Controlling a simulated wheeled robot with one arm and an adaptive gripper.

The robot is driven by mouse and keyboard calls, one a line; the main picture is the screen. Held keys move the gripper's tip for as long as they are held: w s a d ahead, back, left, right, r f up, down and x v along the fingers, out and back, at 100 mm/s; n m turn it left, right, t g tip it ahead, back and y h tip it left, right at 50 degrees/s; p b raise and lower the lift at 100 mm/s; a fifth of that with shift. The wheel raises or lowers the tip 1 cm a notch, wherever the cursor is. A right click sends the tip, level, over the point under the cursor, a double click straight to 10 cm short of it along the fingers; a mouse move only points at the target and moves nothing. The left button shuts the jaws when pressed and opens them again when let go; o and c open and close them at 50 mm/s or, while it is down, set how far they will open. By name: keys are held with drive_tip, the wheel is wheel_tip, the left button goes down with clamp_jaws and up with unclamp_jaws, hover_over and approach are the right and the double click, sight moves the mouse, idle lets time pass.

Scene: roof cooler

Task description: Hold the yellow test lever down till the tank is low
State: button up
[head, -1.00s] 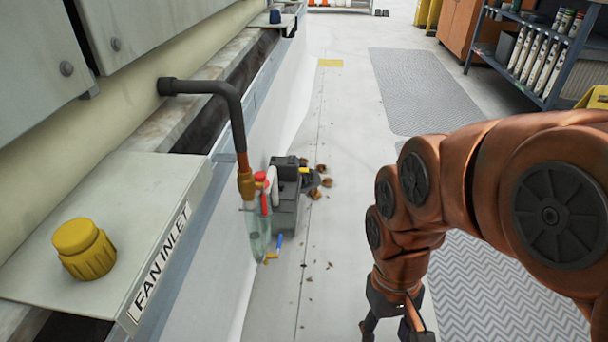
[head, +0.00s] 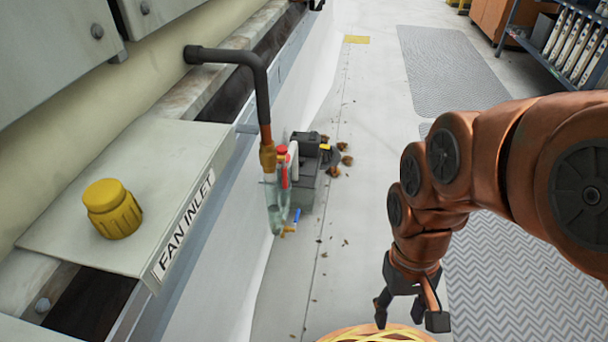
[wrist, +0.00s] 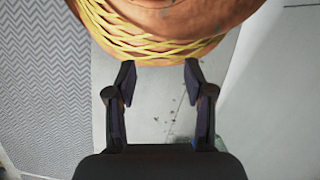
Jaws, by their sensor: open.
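A small yellow piece (head: 325,147), which looks like the test lever, shows on the dark grey pump unit (head: 296,187) standing low beside the white wall. It is too small to tell whether it is up or down. A clear vessel (head: 274,208) hangs under the pipe in front of the unit. I cannot make out a liquid level, and the inside of the grey unit is hidden. My gripper (head: 408,312) is to the right of the unit and nearer me, well apart from it. In the wrist view my gripper (wrist: 160,73) is open with nothing between its fingers.
A ledge marked FAN INLET (head: 140,160) with a yellow knob (head: 112,208) juts out at left. A dark pipe (head: 262,90) bends down above the unit. Brown debris (head: 345,160) lies by the unit. Pale floor and grey mats (head: 450,70) are clear at right.

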idle(0.3)
drive_tip(key=shift+r, duration=0.2)
drive_tip(key=c, duration=0.3)
drive_tip(key=shift+s+r+p, duration=0.1)
drive_tip(key=shift+r+p, duration=0.3)
drive_tip(key=shift+p, duration=0.2)
drive_tip(key=shift+c, duration=0.9)
drive_tip(key=shift+g, duration=0.3)
drive_tip(key=r+p, duration=0.3)
drive_tip(key=r, duration=0.1)
drive_tip(key=s+r+p, duration=0.1)
drive_tip(key=r+p, duration=0.3)
drive_tip(key=s+r+p, duration=0.1)
drive_tip(key=r+p, duration=0.2)
drive_tip(key=p, duration=0.1)
drive_tip(key=shift+r, duration=0.4)
clamp_jaws()
drive_tip(key=shift+s, duration=0.3)
